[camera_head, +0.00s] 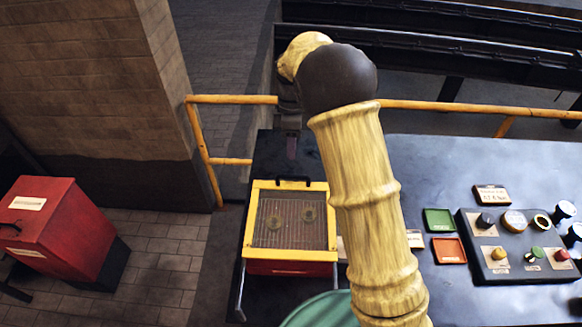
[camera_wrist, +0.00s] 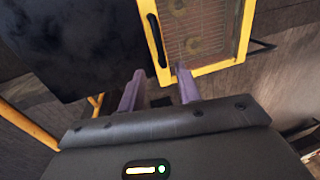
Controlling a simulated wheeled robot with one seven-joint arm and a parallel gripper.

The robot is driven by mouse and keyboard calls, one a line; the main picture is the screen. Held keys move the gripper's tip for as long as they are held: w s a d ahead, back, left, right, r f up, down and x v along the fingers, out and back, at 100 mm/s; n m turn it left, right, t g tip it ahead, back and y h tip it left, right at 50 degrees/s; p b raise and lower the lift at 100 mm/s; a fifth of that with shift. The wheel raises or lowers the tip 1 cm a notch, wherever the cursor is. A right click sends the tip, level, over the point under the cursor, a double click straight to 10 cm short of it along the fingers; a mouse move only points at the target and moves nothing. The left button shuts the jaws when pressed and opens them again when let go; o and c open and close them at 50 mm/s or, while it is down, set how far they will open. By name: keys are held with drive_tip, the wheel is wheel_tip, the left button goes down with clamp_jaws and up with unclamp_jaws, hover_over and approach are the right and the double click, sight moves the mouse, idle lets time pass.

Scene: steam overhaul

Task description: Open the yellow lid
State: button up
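The yellow lid (camera_head: 249,213) is a yellow frame with a mesh panel, lying shut on a red box (camera_head: 290,268). Round shapes show through the mesh. A black bar handle (camera_head: 293,181) is on the lid's far edge. In the wrist view the lid's frame (camera_wrist: 214,66) and handle (camera_wrist: 154,40) are just ahead of my fingers. My gripper (camera_wrist: 160,80) is open and empty, with two purple-grey fingers apart.
A dark table (camera_head: 450,170) carries a control panel (camera_head: 505,278) with several knobs, plus green (camera_head: 439,220) and orange (camera_head: 449,250) trays at right. A yellow railing (camera_head: 235,99) runs behind. A red bin (camera_head: 65,230) stands at left by a brick pillar (camera_head: 80,80).

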drive_tip(key=f, duration=0.2)
drive_tip(key=s+f+p, duration=0.1)
drive_tip(key=f, duration=0.5)
drive_tip(key=shift+s+f+p, duration=0.2)
drive_tip(key=shift+s+p, duration=0.1)
drive_tip(key=shift+p, duration=0.1)
clamp_jaws()
